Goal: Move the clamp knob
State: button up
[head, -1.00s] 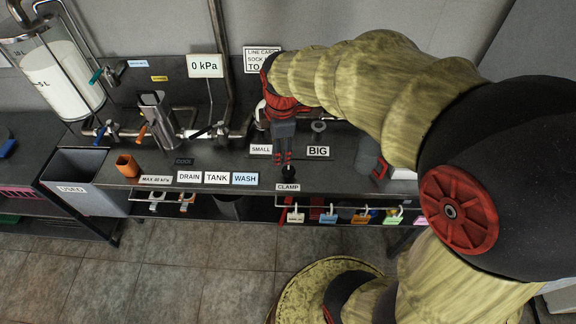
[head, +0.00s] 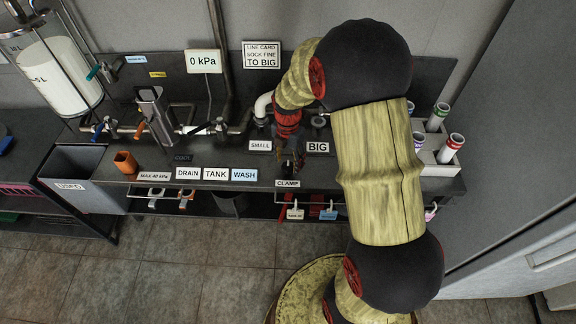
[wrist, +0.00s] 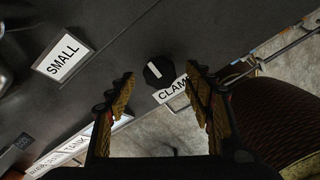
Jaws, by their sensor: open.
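The clamp knob (wrist: 158,71) is a black round knob with a white pointer line, on the dark bench in the wrist view. It sits beside the white CLAMP label (wrist: 172,92), which also shows at the bench front in the head view (head: 288,183). My gripper (wrist: 160,84) is open and empty. In the wrist view its two fingers stand to the left and right of the knob, apart from it. In the head view my gripper (head: 291,160) is over the bench just behind the CLAMP label, and the knob is hard to make out there.
The SMALL label (wrist: 62,57) and the BIG label (head: 318,147) lie behind the knob area. A rail with hanging tags (head: 328,214) runs along the bench front. A rack with several tubes (head: 440,160) stands at right. A 0 kPa display (head: 203,62) is at the back.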

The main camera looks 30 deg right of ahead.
jog(key=shift+f, duration=0.85)
jog(key=shift+c, duration=1.4)
jog(key=c, duration=0.8)
jog(key=shift+c, duration=0.3)
